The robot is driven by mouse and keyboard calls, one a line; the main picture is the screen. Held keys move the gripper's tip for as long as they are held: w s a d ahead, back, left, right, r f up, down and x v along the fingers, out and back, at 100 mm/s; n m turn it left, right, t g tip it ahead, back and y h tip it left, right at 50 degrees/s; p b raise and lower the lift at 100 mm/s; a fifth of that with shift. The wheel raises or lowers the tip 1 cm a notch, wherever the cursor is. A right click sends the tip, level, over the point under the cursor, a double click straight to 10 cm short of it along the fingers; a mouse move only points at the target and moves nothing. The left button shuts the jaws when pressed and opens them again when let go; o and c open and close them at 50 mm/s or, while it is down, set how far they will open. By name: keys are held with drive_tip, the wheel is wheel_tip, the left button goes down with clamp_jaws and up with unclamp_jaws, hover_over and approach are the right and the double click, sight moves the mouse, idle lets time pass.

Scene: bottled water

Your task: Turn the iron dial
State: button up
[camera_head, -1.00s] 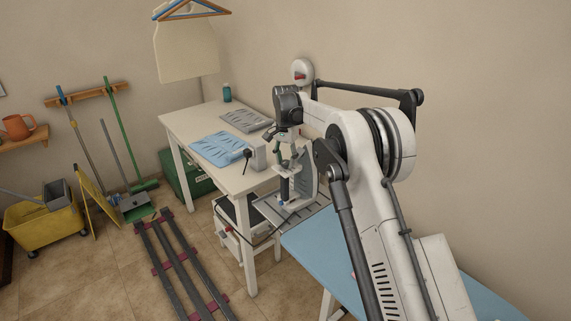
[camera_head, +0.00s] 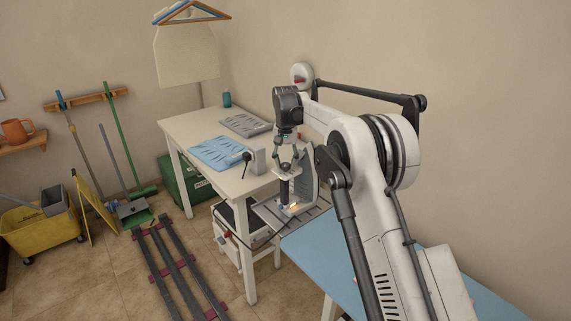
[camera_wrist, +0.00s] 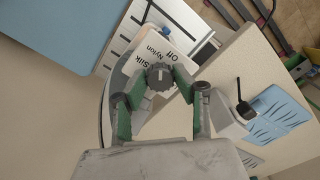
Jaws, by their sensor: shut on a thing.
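The iron (camera_head: 306,187) stands on its end on the metal rest at the end of the ironing board. An orange light glows near its bottom in the head view. Its dark ridged dial (camera_wrist: 160,76) shows in the wrist view, with the words Off, Nylon and Silk printed on the pale face beside it. My gripper (camera_head: 286,165) points down at the iron from above. In the wrist view its green-sided fingers (camera_wrist: 159,82) are closed on the dial from both sides. The dial itself is too small to make out in the head view.
The blue ironing board (camera_head: 345,250) lies to the right, with the slatted rest (camera_head: 262,212) at its end. A white table (camera_head: 180,130) stands behind, holding folded blue cloth (camera_head: 215,153), grey cloth (camera_head: 246,125) and a small box (camera_head: 257,160). The wall is close behind the arm.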

sight(286, 164)
drive_tip(key=o, duration=1.1)
drive_tip(key=shift+o, duration=0.2)
drive_tip(key=shift+r, duration=0.1)
wheel_tip(286, 164, up, 12)
